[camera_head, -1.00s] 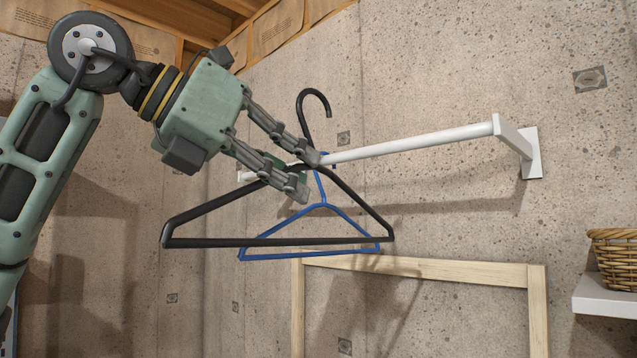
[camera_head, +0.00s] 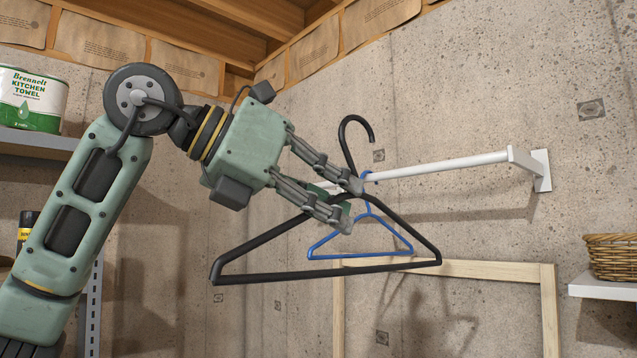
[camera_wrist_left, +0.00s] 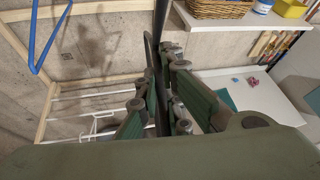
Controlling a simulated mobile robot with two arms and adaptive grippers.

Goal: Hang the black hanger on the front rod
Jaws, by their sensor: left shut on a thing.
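The black hanger (camera_head: 325,273) is held in the air by my left gripper (camera_head: 350,207), which is shut on its neck, just below the hook. Its hook points up, and its opening faces right. In the head view the hook overlaps the wall beside the white front rod (camera_head: 440,166); the hanger appears nearer to me than the rod. The rod's near-left part is hidden behind the gripper. A blue hanger (camera_head: 400,238) hangs on the rod behind the black one. In the left wrist view the black hanger (camera_wrist_left: 162,60) runs between my fingers (camera_wrist_left: 165,105). My right gripper is not in view.
A wooden frame (camera_head: 450,268) stands against the wall below the rod. A wicker basket (camera_head: 610,255) sits on a white shelf (camera_head: 600,289) at the right.

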